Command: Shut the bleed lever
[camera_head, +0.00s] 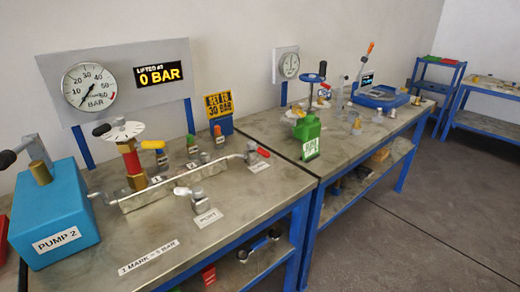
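A small valve with a red lever (263,152) stands at the right end of a thin pipe on the near bench. A white label (259,167) lies beside it, too small to read, so I cannot be sure this is the bleed lever. The red lever points right and slightly down. A yellow lever (152,145) sits farther left, near the red and brass stem (131,162) under a white handwheel (119,131). My gripper is not in view.
A blue box marked PUMP 2 (58,218) stands at the left. A gauge (89,86) and a 0 BAR display (161,76) are on the back panel. The floor at right (425,210) is clear.

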